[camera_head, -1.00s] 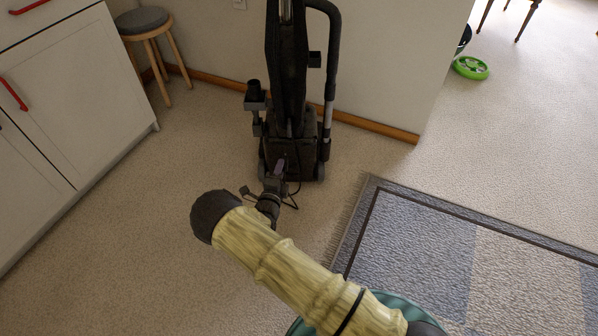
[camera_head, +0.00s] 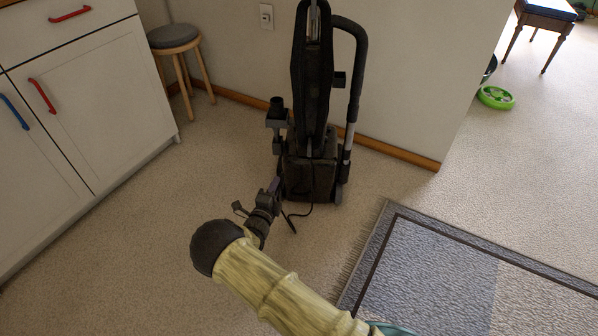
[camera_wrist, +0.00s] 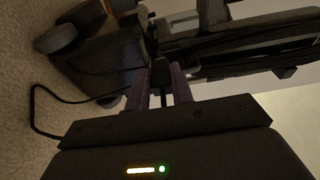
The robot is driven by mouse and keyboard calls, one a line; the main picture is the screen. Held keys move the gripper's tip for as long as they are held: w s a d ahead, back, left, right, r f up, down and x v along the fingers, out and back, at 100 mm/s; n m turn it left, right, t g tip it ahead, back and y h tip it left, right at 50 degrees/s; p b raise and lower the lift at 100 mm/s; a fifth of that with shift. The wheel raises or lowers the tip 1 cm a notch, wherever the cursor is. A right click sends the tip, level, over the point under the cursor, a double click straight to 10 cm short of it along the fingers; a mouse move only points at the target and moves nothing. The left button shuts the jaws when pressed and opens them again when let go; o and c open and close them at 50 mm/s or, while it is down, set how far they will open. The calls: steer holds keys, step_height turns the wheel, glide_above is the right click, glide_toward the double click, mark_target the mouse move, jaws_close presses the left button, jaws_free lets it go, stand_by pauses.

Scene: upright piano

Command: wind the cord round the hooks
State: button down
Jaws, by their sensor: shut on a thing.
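A dark upright vacuum cleaner (camera_head: 313,80) stands against the wall in the head view; its lower body also shows in the wrist view (camera_wrist: 100,58). A thin black cord (camera_head: 292,218) hangs in a loop near its base, and the cord curves at the left of the wrist view (camera_wrist: 35,112). My gripper (camera_head: 273,186) is low, just in front of and left of the vacuum's base. In the wrist view its purple fingers (camera_wrist: 161,80) are shut on a small dark piece, apparently the cord's end.
White cabinets (camera_head: 95,95) stand at the left, with a round stool (camera_head: 175,37) behind. A grey-blue rug (camera_head: 425,270) lies at the right, and a green bowl (camera_head: 496,97) is further back. The carpet between cabinets and vacuum is clear.

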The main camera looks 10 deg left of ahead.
steer(key=s+d+r+m+h+p, duration=0.1)
steer(key=s+d+r+p, duration=0.1)
steer(key=d+r+p, duration=0.7)
steer(key=s+d+r+m+h+p, duration=0.1)
steer(key=s+d+r+h+p, duration=0.1)
steer(key=d+r+p, duration=0.7)
steer(key=d+r, duration=0.4)
steer(key=d, duration=0.4)
steer(key=d+r, duration=0.4)
steer(key=d, duration=0.4)
steer(key=shift+s+d+r+g, duration=0.3)
steer(key=shift+s+d+r, duration=0.05)
steer(key=shift+d, duration=0.05)
steer(key=shift+w+d, duration=0.1)
